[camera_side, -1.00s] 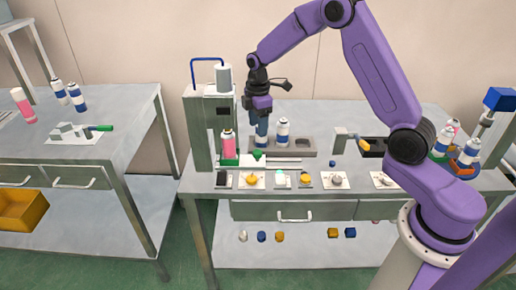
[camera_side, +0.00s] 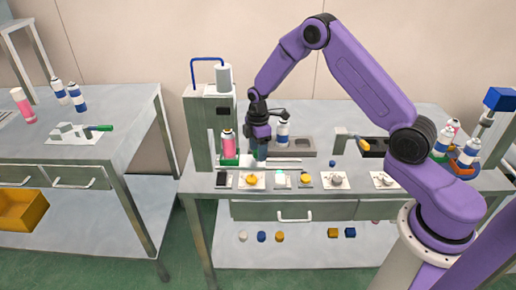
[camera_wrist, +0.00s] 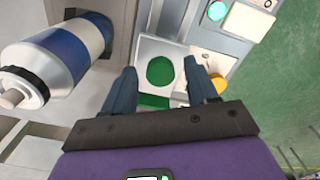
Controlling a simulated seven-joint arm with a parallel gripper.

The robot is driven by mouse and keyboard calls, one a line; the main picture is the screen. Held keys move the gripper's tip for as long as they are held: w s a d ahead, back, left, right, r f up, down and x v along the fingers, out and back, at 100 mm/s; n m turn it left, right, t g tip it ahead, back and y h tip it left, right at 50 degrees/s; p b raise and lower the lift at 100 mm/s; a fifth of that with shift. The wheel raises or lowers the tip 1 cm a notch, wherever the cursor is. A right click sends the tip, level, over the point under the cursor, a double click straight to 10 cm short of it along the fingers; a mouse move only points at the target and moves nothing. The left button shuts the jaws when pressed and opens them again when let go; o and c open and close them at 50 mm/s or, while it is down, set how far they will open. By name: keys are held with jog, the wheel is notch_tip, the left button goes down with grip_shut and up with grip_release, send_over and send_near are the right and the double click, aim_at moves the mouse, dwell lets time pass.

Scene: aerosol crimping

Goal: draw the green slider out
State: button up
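The green slider (camera_side: 229,162) is at the foot of the crimping press, with a pink can (camera_side: 228,145) standing upright on its green part. Its round green knob (camera_wrist: 160,71) shows in the wrist view on a pale square plate, with a green strip below. My gripper (camera_side: 259,158) is low over the knob and hides it in the side view. In the wrist view my gripper (camera_wrist: 160,67) is open. Its two dark blue fingers stand on either side of the knob, with gaps visible on both sides. I cannot tell how far down the fingers reach.
The press (camera_side: 199,130) stands close left of my gripper. A blue-and-white can (camera_side: 283,134) stands in a grey tray (camera_side: 307,145) just behind; it is close beside the left finger in the wrist view (camera_wrist: 62,48). Several small cards with parts line the table's front edge.

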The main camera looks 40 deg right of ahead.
grip_shut()
jog(key=shift+s+d, duration=4.4)
jog(key=shift+d, duration=0.1)
grip_release()
jog(key=shift+s, duration=0.1)
jog(key=shift+o, duration=0.6)
jog(key=shift+a, duration=0.1)
notch_tip(320, 180, up, 18)
jog(key=shift+f, duration=0.25)
